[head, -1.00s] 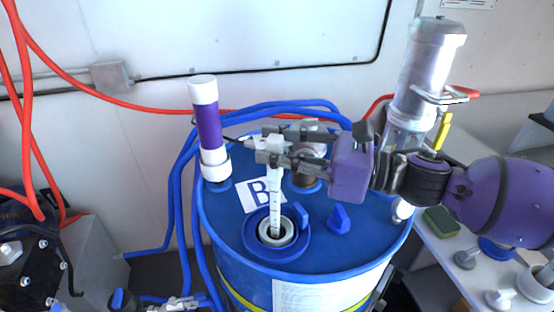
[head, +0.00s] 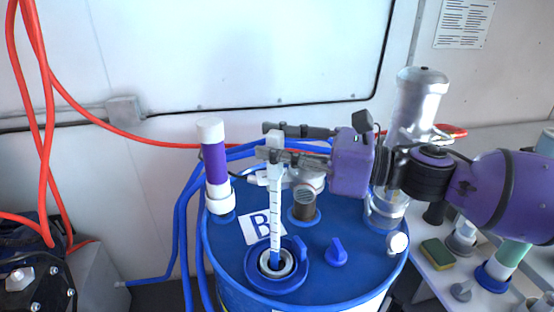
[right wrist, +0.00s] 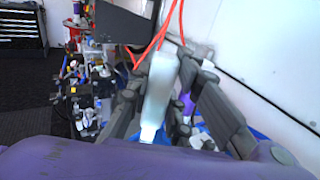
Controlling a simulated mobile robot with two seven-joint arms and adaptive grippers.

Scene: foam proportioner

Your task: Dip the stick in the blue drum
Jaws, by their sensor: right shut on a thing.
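The blue drum (head: 345,277) stands upright in the centre of the head view, with a "B" label on its lid. Its round opening (head: 290,270) is near the front of the lid. My right gripper (head: 272,142) is shut on the upper part of the white, marked stick (head: 277,200) and holds it upright above the drum. The stick's lower end is blue and sits in or just over the opening; its exact depth cannot be told. In the right wrist view the stick (right wrist: 158,85) is between the fingers. My left gripper is not in view.
A purple and white tube (head: 215,165) stands on the lid's left side, beside blue hoses. A brown-based fitting (head: 304,203) and a blue valve knob (head: 337,252) are on the lid. A clear cylinder (head: 418,110) stands behind right. A side table holds a sponge (head: 437,253).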

